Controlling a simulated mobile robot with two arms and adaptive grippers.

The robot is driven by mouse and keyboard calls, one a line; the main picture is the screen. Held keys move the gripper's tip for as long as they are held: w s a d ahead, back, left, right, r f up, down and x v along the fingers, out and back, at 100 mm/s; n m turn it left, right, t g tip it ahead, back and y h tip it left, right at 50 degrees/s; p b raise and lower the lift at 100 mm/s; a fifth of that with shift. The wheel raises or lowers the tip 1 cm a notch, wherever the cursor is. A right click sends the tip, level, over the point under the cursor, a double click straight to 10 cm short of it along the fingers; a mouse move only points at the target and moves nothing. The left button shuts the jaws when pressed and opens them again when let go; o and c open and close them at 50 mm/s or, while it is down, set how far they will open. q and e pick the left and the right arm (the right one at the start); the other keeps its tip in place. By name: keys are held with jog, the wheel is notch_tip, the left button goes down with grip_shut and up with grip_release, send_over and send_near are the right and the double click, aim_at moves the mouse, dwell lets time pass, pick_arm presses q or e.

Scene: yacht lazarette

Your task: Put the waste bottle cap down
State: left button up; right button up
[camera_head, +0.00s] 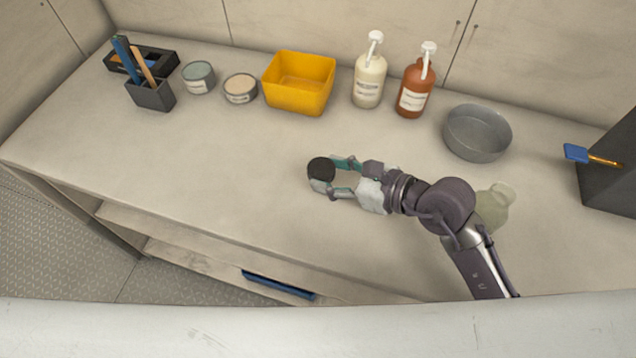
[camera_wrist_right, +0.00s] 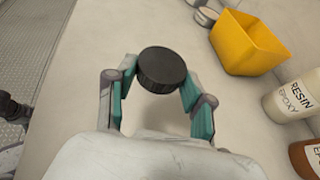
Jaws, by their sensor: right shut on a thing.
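The waste bottle cap (camera_head: 321,167) is a round black cap with a ribbed side. My right gripper (camera_head: 334,178) is shut on it and holds it over the middle of the counter. In the right wrist view the cap (camera_wrist_right: 162,69) sits between the two teal-padded fingertips (camera_wrist_right: 158,82). Whether the cap touches the counter is hard to tell. A pale greenish bottle (camera_head: 494,206) stands on the counter at the right, partly hidden behind my right arm. My left gripper is not in view.
A yellow bin (camera_head: 299,83), two tins (camera_head: 199,77), two pump bottles (camera_head: 369,76) and a grey round pan (camera_head: 477,134) stand along the back of the counter (camera_head: 215,165). A pen holder (camera_head: 151,95) is at the left.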

jog(key=shift+s+f, duration=0.15)
jog(key=shift+f, duration=2.65)
